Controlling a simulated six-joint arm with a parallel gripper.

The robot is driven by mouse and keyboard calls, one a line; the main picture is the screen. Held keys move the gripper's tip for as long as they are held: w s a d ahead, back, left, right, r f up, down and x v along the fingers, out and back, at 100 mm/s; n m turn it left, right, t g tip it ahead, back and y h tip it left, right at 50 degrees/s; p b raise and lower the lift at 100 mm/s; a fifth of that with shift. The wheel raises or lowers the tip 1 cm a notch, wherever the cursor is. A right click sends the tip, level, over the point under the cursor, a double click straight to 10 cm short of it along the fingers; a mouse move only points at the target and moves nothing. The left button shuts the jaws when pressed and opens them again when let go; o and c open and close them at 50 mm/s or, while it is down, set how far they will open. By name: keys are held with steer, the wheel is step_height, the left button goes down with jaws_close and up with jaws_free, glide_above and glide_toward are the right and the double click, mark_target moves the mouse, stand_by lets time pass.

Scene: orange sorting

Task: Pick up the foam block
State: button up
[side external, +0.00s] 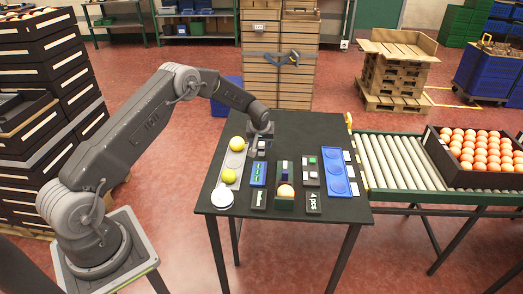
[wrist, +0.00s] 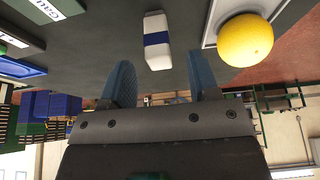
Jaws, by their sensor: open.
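A white block with a blue band (wrist: 157,40), which looks like the foam block, lies on the dark table in the wrist view. It shows beyond my fingertips and roughly in line with the gap between them. My gripper (wrist: 162,78) is open, with nothing between its two blue-grey fingers. In the side external view my gripper (side external: 262,134) points down over the far part of the table. There I cannot clearly tell the block from the gripper and the small things around it.
A yellow fruit (wrist: 246,40) sits close beside the block. It is on a grey tray (side external: 233,161) with another yellow fruit (side external: 228,176). Blue trays (side external: 338,173), label blocks (side external: 313,203) and a small box crowd the front. A roller conveyor (side external: 400,160) adjoins the table's right side.

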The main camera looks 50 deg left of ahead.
mark_target(261, 144)
steer(key=shift+x, duration=1.8)
steer(key=shift+s+d, duration=0.1)
steer(key=shift+d, duration=0.05)
steer(key=c, duration=1)
